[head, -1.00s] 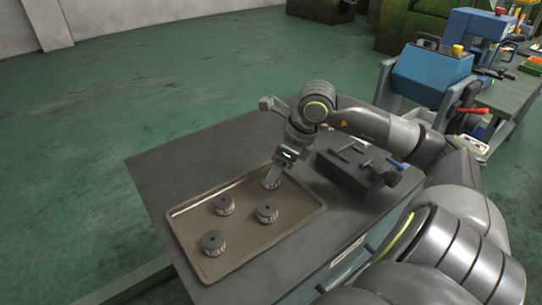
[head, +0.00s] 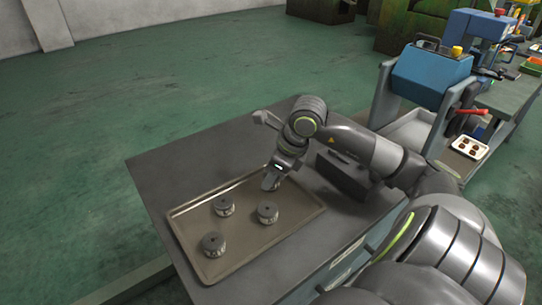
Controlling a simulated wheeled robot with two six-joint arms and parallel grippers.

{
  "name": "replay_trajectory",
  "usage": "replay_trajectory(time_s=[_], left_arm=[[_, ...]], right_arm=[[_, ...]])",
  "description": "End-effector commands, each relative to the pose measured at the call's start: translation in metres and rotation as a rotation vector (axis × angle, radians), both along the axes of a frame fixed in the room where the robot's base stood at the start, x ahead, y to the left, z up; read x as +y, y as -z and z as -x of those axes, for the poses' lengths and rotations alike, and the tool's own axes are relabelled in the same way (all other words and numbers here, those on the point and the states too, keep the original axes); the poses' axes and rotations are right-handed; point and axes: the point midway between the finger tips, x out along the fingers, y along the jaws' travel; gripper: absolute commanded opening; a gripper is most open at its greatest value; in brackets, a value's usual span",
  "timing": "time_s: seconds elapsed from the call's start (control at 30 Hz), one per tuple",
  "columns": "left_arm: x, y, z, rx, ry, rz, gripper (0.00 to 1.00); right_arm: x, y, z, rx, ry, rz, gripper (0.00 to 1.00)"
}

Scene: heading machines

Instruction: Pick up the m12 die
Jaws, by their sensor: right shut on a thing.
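My right gripper (head: 270,186) points down at the back right part of a shallow tan tray (head: 243,259). It is shut on a small grey die, which is mostly hidden by the fingers. Three more round dark-topped dies stand in the tray: one at the back left (head: 224,205), one near the middle right (head: 267,212) and one at the front left (head: 213,244). No size marking can be read on any die. My left gripper is not in view.
The tray lies on a dark grey table (head: 165,172). A dark block (head: 342,176) stands right of the tray, partly behind my right arm. A blue machine (head: 432,75) and a small white tray (head: 470,147) are further right. The table's left side is bare.

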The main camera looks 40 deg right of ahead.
Motion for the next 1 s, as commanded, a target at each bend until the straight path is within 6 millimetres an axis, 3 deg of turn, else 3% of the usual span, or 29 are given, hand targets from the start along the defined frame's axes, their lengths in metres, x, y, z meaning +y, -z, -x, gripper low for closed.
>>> replay_trajectory(time_s=[0.17,0.47,0.8,1.0], left_arm=[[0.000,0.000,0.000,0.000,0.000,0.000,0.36],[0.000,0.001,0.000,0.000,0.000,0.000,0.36],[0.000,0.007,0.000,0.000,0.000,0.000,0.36],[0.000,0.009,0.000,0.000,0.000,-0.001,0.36]], right_arm=[[0.000,0.000,0.000,-0.001,-0.001,0.001,0.05],[-0.001,-0.008,-0.001,-0.004,-0.001,0.003,0.04],[-0.001,-0.070,-0.001,-0.007,0.000,0.005,0.04],[0.000,-0.095,-0.001,-0.003,0.001,0.002,0.04]])
